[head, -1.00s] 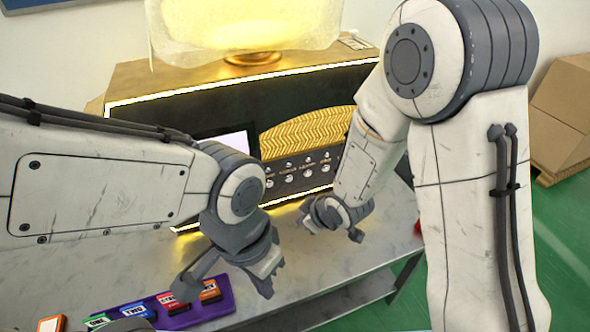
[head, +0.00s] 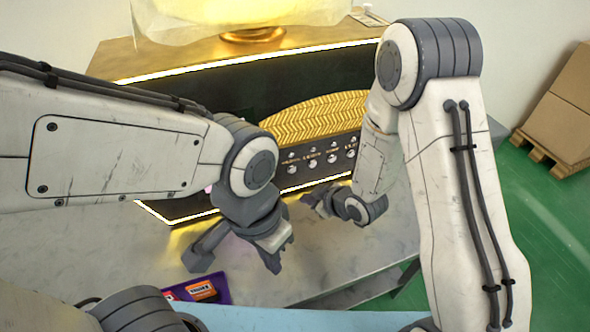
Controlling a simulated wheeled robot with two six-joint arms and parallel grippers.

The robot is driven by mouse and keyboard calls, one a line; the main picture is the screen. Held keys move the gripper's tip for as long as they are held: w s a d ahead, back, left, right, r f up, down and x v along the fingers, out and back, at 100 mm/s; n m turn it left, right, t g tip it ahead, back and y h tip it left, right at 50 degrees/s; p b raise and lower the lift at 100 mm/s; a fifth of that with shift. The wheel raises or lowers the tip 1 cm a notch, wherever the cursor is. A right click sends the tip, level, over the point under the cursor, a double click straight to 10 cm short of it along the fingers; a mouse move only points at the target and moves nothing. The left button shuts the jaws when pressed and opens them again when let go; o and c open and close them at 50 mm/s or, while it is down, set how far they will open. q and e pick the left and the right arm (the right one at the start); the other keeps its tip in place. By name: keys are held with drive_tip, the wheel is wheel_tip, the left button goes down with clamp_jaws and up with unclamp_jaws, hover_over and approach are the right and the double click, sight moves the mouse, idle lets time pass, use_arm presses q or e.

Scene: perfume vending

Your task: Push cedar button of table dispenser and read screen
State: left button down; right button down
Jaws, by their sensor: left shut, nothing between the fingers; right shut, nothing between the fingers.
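The table dispenser (head: 345,97) stands on the table, with a dark front, glowing edge strips and a gold wavy panel. Below the panel is a row of several silver buttons (head: 333,158) with small gold labels, too small to read. My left arm hides the screen, apart from perhaps a small pinkish sliver beside the arm. My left gripper (head: 272,258) is shut and empty, above the table in front of the dispenser. My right gripper (head: 313,201) is shut and empty, just below and in front of the button row, apart from the buttons.
A purple tray (head: 222,291) with labelled blocks, one of them orange (head: 201,290), lies at the table's front, partly hidden by my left arm. A lit lamp (head: 248,12) stands on top of the dispenser. Cardboard boxes (head: 562,125) sit on a pallet on the green floor at right.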

drive_tip(key=p, duration=0.1)
approach(288, 174)
drive_tip(key=shift+w+a+f, duration=0.25)
drive_tip(key=shift+a+f, duration=0.05)
drive_tip(key=shift+f, duration=0.3)
drive_tip(key=shift+w+a+f, duration=0.25)
drive_tip(key=shift+a+f, duration=0.05)
drive_tip(key=shift+f, duration=0.3)
drive_tip(key=shift+w+a+f, duration=0.25)
drive_tip(key=shift+f, duration=0.4)
idle(0.5)
drive_tip(key=shift+w+a, duration=0.15)
drive_tip(key=shift+w, duration=0.1)
drive_tip(key=shift+w+a+p, duration=0.2)
drive_tip(key=shift+w+p, duration=0.1)
drive_tip(key=shift+w, duration=0.15)
idle(0.6)
drive_tip(key=shift+s+d, duration=0.1)
drive_tip(key=shift+s, duration=0.05)
drive_tip(key=shift+s+d, duration=0.25)
drive_tip(key=shift+s, duration=0.4)
drive_tip(key=s, duration=0.1)
drive_tip(key=s+d, duration=0.1)
drive_tip(key=s, duration=0.1)
drive_tip(key=s+d+b, duration=0.1)
drive_tip(key=shift+s, duration=0.3)
